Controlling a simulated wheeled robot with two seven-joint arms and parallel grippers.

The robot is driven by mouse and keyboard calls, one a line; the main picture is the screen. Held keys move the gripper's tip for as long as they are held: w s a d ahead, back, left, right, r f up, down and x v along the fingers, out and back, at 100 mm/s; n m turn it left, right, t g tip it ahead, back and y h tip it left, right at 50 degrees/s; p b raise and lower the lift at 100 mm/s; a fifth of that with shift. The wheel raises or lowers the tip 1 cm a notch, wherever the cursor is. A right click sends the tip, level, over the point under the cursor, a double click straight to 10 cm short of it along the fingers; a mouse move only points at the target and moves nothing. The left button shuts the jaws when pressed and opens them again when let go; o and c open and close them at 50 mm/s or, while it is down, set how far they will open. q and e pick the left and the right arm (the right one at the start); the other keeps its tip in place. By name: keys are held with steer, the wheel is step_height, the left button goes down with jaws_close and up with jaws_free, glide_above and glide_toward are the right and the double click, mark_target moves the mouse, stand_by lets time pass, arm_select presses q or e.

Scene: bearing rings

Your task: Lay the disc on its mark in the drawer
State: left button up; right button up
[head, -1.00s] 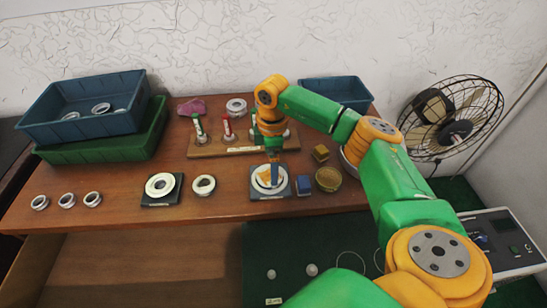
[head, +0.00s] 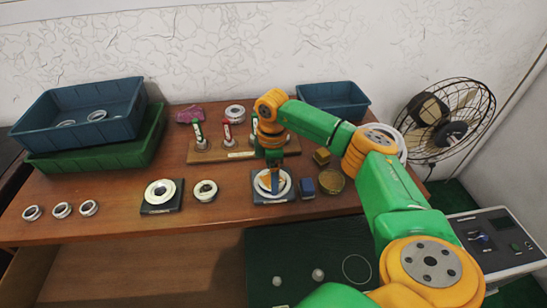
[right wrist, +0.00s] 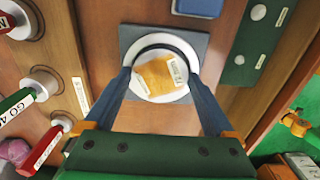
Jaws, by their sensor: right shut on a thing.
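The disc also shows in the head view (head: 284,187), partly covered by the gripper. I cannot tell whether it is lifted off the pad. The drawer's green floor (head: 300,250) shows below the table edge, with a thin pale circle (head: 356,257) on it. My left gripper is not in view.
Two round knobs (head: 318,274) stand in the drawer. A blue block (head: 308,187) and a brass-coloured dish (head: 330,180) stand right of the pad. A wooden rack (head: 222,156) stands behind. Rings (head: 205,190) and another pad (head: 150,207) lie left.

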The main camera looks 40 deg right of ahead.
steer(key=shift+r, duration=0.15)
step_height(320, 180, up, 5)
steer(key=p, duration=0.5)
